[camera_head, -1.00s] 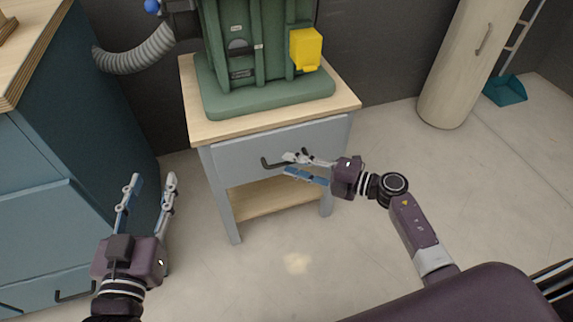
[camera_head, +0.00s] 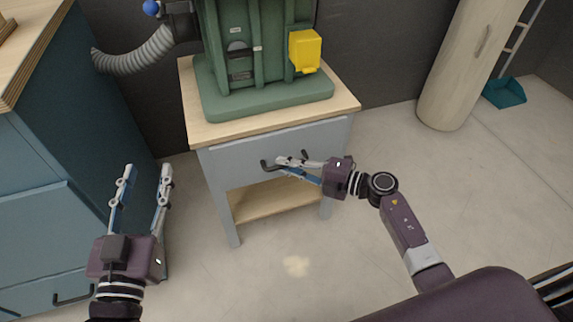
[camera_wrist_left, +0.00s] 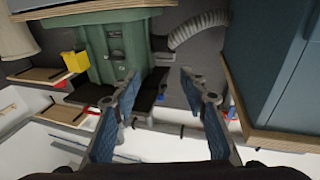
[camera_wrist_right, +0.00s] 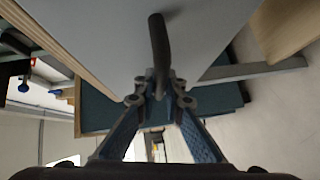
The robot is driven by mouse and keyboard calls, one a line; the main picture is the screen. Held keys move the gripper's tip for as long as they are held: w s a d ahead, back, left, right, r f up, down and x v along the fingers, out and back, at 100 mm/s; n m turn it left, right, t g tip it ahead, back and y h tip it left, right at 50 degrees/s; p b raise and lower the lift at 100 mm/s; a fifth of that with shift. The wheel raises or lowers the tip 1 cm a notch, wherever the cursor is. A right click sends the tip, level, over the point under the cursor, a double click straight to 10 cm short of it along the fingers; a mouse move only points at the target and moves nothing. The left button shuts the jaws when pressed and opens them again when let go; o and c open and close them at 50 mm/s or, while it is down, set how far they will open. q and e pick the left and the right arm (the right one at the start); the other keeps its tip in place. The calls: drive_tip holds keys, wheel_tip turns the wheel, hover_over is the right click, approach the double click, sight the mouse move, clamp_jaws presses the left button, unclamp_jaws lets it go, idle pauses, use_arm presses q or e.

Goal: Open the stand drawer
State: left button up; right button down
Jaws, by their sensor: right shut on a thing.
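The stand (camera_head: 222,140) has a light wood top, grey-blue sides and a lower wood shelf. Its grey-blue drawer front (camera_head: 233,158) is in the middle of the head view and looks flush with the stand. A black bar handle (camera_head: 267,165) is on the drawer front. My right gripper (camera_head: 280,164) is shut on the handle, reaching in from the right. In the right wrist view the fingertips (camera_wrist_right: 160,88) close around the dark handle (camera_wrist_right: 159,45). My left gripper (camera_head: 146,172) is open and empty, left of the stand; its spread fingers also show in the left wrist view (camera_wrist_left: 160,80).
A green machine (camera_head: 265,95) with a yellow box (camera_head: 305,50) stands on the stand. A blue cabinet (camera_head: 100,130) is close on the left. A beige cylinder (camera_head: 465,70) and a teal dustpan (camera_head: 505,92) are at the back right. The floor before the stand is clear.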

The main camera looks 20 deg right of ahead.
drive_tip(key=shift+s, duration=0.1)
use_arm(q)
drive_tip(key=s+a+f+g+y+p, duration=0.1)
drive_tip(key=s+a+f+g+p, duration=0.2)
drive_tip(key=f, duration=0.4)
drive_tip(key=s+a+f+g+y, duration=0.1)
drive_tip(key=s+f+g+y, duration=0.15)
drive_tip(key=f+g, duration=0.4)
drive_tip(key=s+a+f+g+p, duration=0.2)
drive_tip(key=s+f+g, duration=0.1)
drive_tip(key=s, duration=0.4)
drive_tip(key=s+a+f+g+p, duration=0.2)
drive_tip(key=s+f+p, duration=0.1)
drive_tip(key=s, duration=0.4)
drive_tip(key=s+p+x, duration=0.1)
drive_tip(key=x, duration=0.6)
drive_tip(key=shift+f+n+g+y+p, duration=0.3)
drive_tip(key=shift+n+g+y, duration=0.05)
drive_tip(key=shift+n+y, duration=0.1)
use_arm(e)
drive_tip(key=s+d, duration=0.1)
drive_tip(key=s, duration=2.6)
use_arm(q)
drive_tip(key=shift+w+a, duration=0.1)
use_arm(e)
drive_tip(key=shift+s, duration=0.15)
